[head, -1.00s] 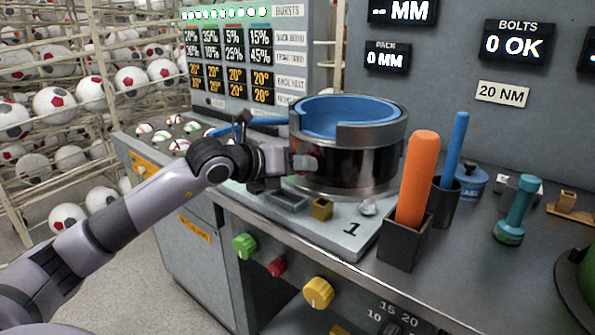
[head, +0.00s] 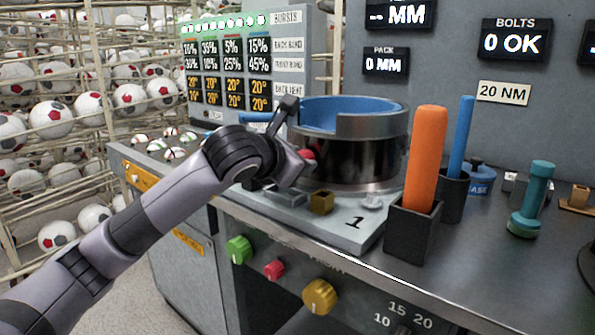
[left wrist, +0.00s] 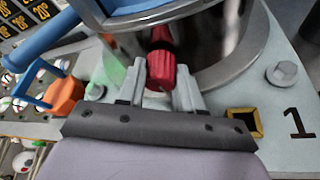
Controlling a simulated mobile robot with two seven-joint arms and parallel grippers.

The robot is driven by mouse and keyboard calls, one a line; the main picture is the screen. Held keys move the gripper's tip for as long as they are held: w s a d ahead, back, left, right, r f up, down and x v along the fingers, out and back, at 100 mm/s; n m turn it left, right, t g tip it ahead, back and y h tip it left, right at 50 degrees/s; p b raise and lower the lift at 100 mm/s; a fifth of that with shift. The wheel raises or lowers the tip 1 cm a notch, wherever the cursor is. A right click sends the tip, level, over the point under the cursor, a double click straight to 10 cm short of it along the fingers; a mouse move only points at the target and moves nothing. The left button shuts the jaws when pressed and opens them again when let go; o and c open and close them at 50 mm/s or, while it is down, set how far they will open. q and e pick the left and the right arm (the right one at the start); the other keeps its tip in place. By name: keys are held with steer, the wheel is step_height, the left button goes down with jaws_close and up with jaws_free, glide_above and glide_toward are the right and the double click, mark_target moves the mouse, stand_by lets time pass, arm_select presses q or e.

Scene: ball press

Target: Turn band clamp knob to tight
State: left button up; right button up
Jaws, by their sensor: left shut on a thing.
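The band clamp (head: 350,163) is a dark, shiny ring standing upright on a grey plate on the bench, with a blue liner (head: 325,118) inside. Its small red knob (head: 307,154) sticks out at the front left. In the left wrist view the red ribbed knob (left wrist: 160,72) sits between the two grey fingers. My left gripper (head: 300,163) is shut on the knob, with its wrist tilted. It also shows in the left wrist view (left wrist: 161,84). The knob's markings are hidden or too small to read. My right gripper is not in view.
An orange roller (head: 424,160) stands in a dark holder to the right. A blue handle (left wrist: 42,37) lies left of the ring. Ball racks fill the left.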

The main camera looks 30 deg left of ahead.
arm_select(q)
steer(key=shift+m+y+b, duration=0.4)
steer(key=shift+m+b, duration=0.15)
steer(key=shift+m, duration=0.05)
steer(key=shift+r, duration=0.1)
steer(key=shift+m, duration=0.3)
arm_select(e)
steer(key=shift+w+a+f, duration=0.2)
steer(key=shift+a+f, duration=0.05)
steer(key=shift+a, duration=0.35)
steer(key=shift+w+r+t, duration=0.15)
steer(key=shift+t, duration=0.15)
arm_select(q)
steer(key=o, duration=1)
steer(key=shift+o, duration=0.2)
steer(key=shift+d, duration=0.1)
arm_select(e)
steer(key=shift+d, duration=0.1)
